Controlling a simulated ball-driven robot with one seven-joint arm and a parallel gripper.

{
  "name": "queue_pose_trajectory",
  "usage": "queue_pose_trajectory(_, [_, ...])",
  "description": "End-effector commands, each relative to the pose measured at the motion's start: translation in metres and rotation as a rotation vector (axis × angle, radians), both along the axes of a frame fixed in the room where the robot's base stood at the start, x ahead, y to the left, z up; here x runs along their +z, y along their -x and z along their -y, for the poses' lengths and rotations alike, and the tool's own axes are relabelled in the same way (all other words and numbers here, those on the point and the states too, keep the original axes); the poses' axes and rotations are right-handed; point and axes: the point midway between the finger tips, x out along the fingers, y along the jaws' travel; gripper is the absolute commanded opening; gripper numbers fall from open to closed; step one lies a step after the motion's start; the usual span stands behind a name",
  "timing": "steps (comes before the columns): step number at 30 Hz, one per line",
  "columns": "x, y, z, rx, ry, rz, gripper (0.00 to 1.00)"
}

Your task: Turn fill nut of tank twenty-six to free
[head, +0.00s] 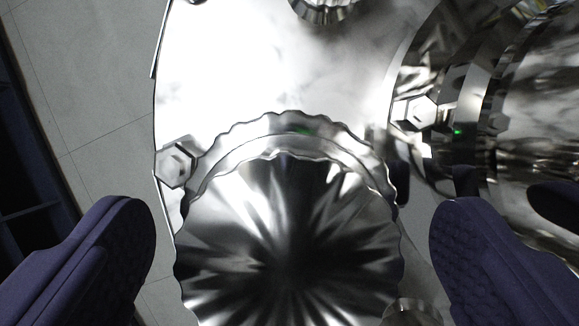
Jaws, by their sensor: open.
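A large round metal nut with a scalloped rim and a fluted, shiny face (290,245) fills the lower middle of the head view. No number or label shows, so I cannot tell whether it is the fill nut of tank twenty-six. My gripper (292,225) is open, with one dark purple padded finger at the left and one at the right of this nut. A visible gap lies between each finger and the nut's rim. The nut's lower edge runs out of the picture.
A polished metal plate (270,75) lies behind the nut, with a hex bolt (176,165) at its left edge. Another scalloped part (325,8) shows at the top. Shiny round metalwork with a hex bolt (414,111) stands at the right. Pale tiled floor (95,90) is at the left.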

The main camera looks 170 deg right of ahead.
Motion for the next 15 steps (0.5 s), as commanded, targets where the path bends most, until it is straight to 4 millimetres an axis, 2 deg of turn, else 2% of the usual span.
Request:
queue_pose_trajectory(4, [-0.0118,-0.0047,-0.0022,0.001,-0.001,0.000,1.00])
queue_pose_trajectory(12, [-0.0133,-0.0056,-0.0019,0.000,0.000,0.001,1.00])
queue_pose_trajectory(15, [-0.0130,-0.0056,-0.0019,0.000,0.000,0.001,0.77])
